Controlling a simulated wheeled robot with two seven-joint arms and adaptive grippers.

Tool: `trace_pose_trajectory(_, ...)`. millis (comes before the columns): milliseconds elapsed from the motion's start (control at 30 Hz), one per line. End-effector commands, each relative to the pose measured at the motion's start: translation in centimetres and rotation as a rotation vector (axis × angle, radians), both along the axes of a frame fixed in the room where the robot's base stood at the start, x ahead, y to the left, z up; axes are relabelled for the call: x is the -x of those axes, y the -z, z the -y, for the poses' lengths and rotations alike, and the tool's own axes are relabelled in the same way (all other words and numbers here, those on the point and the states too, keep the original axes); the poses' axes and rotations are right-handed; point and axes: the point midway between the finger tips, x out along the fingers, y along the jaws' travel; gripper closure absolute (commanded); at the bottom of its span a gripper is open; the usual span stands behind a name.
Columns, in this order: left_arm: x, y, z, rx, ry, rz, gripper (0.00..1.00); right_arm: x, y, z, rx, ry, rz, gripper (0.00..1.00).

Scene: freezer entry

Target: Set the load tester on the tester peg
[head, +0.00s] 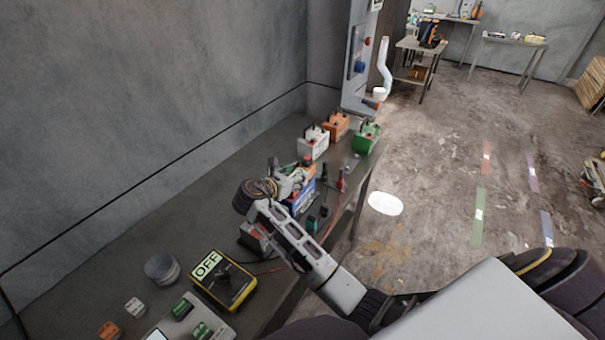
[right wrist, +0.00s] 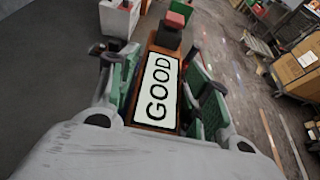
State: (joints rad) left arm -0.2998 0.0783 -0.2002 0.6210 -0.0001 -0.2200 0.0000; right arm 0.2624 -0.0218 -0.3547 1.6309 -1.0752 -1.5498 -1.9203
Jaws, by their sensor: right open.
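An orange-brown device with a white panel reading GOOD, which looks like the load tester (right wrist: 157,88), fills the middle of the right wrist view. My right gripper (right wrist: 160,75) is open, with its green-padded fingers on either side of the device. I cannot tell whether the pads touch it. In the head view my right gripper (head: 296,176) is over the bench, and only a small orange part of the device (head: 309,170) shows at its fingertips, above a blue battery (head: 301,196). I cannot make out the tester peg. My left gripper is not in view.
White (head: 313,145), orange (head: 336,127) and green (head: 367,138) batteries stand farther along the bench. Red clamps (head: 341,180) lie beside the blue battery. A yellow box reading OFF (head: 224,281) and a grey round tin (head: 162,267) are nearer. Open floor lies right.

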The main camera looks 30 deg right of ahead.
Motion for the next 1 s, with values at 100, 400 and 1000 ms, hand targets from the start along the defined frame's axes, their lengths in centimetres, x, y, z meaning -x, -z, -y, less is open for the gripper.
trace_pose_trajectory(100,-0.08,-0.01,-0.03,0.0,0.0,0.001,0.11,0.26,0.18,-0.2,0.0,0.0,0.0,0.52)
trace_pose_trajectory(400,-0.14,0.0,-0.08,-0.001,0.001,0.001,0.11,0.36,0.24,-0.27,0.0,0.0,0.0,0.52)
trace_pose_trajectory(1000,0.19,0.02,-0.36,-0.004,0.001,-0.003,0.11,0.36,0.22,-0.23,0.0,0.0,0.001,0.94)
